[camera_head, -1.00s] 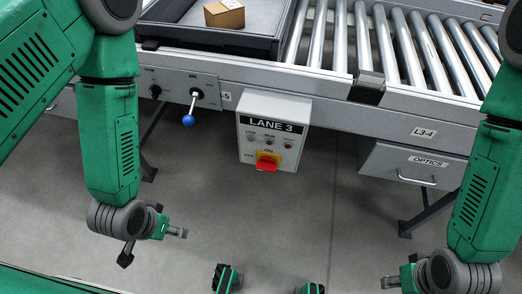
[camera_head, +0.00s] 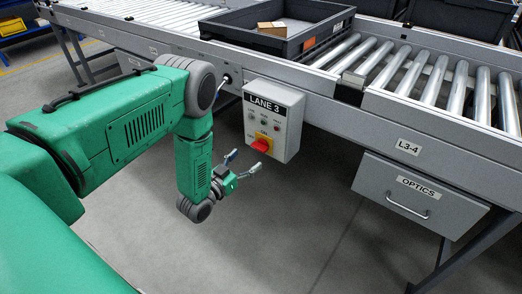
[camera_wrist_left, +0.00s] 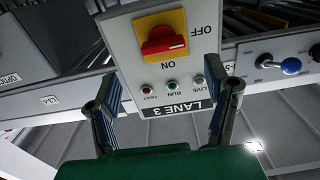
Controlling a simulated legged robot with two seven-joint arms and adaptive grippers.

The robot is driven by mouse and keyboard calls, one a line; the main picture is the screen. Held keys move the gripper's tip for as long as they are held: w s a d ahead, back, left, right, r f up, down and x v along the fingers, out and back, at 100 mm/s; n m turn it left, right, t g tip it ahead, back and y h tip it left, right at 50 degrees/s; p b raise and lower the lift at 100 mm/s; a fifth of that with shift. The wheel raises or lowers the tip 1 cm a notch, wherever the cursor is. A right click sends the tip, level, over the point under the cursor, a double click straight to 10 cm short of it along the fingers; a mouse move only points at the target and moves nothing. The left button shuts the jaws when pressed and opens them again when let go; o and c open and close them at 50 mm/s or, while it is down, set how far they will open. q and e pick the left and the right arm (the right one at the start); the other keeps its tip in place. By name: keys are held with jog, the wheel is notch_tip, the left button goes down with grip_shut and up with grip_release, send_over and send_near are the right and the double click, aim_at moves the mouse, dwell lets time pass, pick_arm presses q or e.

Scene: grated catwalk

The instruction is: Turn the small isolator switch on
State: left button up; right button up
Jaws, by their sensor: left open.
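The isolator switch (camera_head: 261,143) is a red handle on a yellow plate, low on the front of a grey LANE 3 box (camera_head: 273,100). In the left wrist view the switch (camera_wrist_left: 164,41) appears upside down, with OFF and ON printed beside it. Its handle lies sideways, its right end towards OFF. My left gripper (camera_head: 243,163) is open and empty, just left of and below the switch, apart from it. In the wrist view its fingers (camera_wrist_left: 165,85) stand wide apart, with the box's lamps and label between them. My right gripper is out of view.
A roller conveyor (camera_head: 440,85) runs behind the box, with a dark tray (camera_head: 330,32) holding a cardboard box (camera_head: 272,29). An OPTICS drawer (camera_head: 420,192) hangs at right. A blue-knobbed lever (camera_wrist_left: 291,66) is beside the box. Floor below is open.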

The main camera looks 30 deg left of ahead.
aim_at(256, 149)
pick_arm(q)
jog(key=w, duration=0.2)
jog(key=w+b, duration=0.1)
jog(key=w, duration=0.4)
jog(key=shift+a+f+b, duration=0.1)
jog(key=shift+f+b, duration=0.2)
jog(key=shift+b, duration=0.1)
jog(key=shift+w+r, duration=0.1)
jog(key=shift+w, duration=0.2)
jog(key=shift+w+d+r, duration=0.1)
jog(key=shift+w+d, duration=0.05)
jog(key=shift+d, duration=0.15)
jog(key=shift+a, duration=0.2)
jog(key=c, duration=1.2)
